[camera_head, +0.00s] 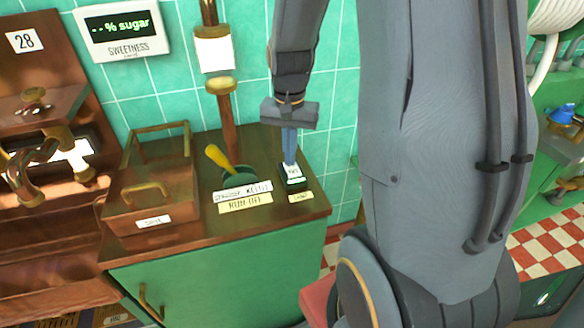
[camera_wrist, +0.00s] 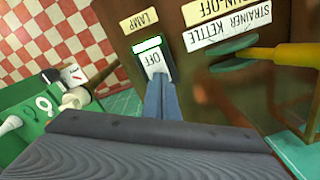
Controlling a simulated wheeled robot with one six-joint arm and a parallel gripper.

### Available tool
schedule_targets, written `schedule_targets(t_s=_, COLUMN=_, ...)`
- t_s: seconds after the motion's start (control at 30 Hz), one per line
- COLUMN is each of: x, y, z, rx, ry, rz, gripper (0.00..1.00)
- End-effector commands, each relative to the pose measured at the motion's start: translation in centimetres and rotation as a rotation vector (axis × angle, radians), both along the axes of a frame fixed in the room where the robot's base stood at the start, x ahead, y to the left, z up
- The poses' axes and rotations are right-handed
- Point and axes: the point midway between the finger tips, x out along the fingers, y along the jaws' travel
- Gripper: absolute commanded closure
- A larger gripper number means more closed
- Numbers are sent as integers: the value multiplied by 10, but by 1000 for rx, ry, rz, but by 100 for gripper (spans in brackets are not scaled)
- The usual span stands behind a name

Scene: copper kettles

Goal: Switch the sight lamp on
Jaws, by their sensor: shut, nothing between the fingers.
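The lamp switch (camera_head: 292,182) is a small dark block with a white face, near the right end of the brown counter top. In the wrist view the switch (camera_wrist: 154,62) shows the word OFF, upside down, with a pale green-edged bar beyond it. A cream LAMP label (camera_wrist: 139,20) lies beside it; this label (camera_head: 300,197) is small in the head view. My gripper (camera_head: 290,161) points down with its blue fingers together and nothing between them. In the wrist view the fingertips (camera_wrist: 159,80) are at the near edge of the OFF face; I cannot tell whether they touch it.
A yellow-handled lever (camera_head: 217,157) stands left of the switch, with strainer kettle and run-off labels (camera_head: 244,198). A brown lidded box (camera_head: 150,195) sits farther left. A sweetness display (camera_head: 124,27) hangs on the green tiles. A green cart (camera_wrist: 40,115) stands beyond the counter.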

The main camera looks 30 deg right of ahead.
Motion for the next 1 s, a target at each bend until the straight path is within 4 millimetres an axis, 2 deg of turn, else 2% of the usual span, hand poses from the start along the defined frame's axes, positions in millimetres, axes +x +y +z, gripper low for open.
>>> schedule_targets(t_s=0.27, x=-1, y=0, z=6, rx=0, ry=1, rz=0, gripper=100)
schedule_targets(t_s=1.0, x=-1, y=0, z=60, rx=0, ry=1, rz=0, gripper=100)
